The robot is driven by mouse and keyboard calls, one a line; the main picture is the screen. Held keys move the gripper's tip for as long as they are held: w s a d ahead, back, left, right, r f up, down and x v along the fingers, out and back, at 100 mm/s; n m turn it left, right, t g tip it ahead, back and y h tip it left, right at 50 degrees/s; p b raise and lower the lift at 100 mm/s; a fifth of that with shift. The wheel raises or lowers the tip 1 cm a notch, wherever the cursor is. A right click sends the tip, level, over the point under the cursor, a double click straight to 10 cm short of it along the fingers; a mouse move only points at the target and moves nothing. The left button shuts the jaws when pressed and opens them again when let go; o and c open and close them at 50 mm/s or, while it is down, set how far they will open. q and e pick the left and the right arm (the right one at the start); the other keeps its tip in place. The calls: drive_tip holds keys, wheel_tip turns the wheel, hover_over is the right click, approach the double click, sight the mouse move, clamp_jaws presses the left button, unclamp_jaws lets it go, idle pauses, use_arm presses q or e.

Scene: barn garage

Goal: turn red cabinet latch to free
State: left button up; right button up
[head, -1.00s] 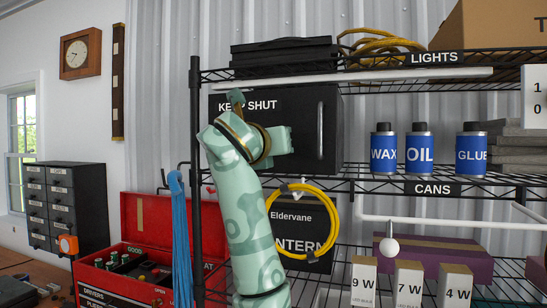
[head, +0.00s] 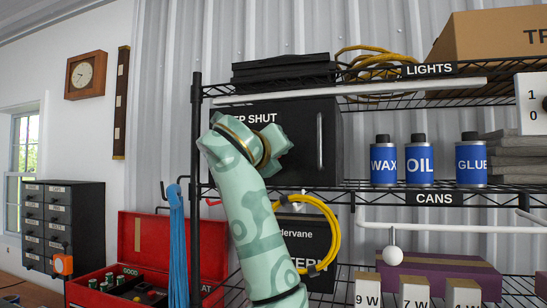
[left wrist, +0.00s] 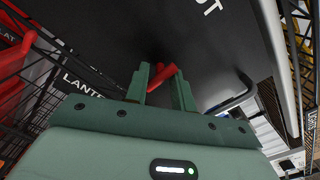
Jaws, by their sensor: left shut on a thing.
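The black cabinet (head: 307,148) labelled KEEP SHUT stands on the wire shelf, with a vertical handle (head: 320,139) at the right of its door. My left arm covers its left part, so the red latch and my left fingertips are hidden in the head view. In the left wrist view, the red latch (left wrist: 165,74) sits against the dark cabinet face (left wrist: 225,60), tilted. My left gripper (left wrist: 162,85) is shut on it, one finger on each side. My right gripper is in neither view.
WAX, OIL and GLUE cans (head: 420,160) stand on the shelf right of the cabinet. Below hang a yellow cable coil (head: 333,225) and, left, blue cords (head: 177,240). A red toolbox (head: 130,240) is open at lower left. The shelf's black post (head: 196,150) stands left of my arm.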

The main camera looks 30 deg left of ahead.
use_arm(q)
drive_tip(key=o, duration=0.7)
drive_tip(key=b+v, duration=0.4)
drive_tip(key=v, duration=1.2)
drive_tip(key=shift+s+b, duration=0.2)
drive_tip(key=shift+b, duration=0.15)
drive_tip(key=shift+a+f, duration=0.1)
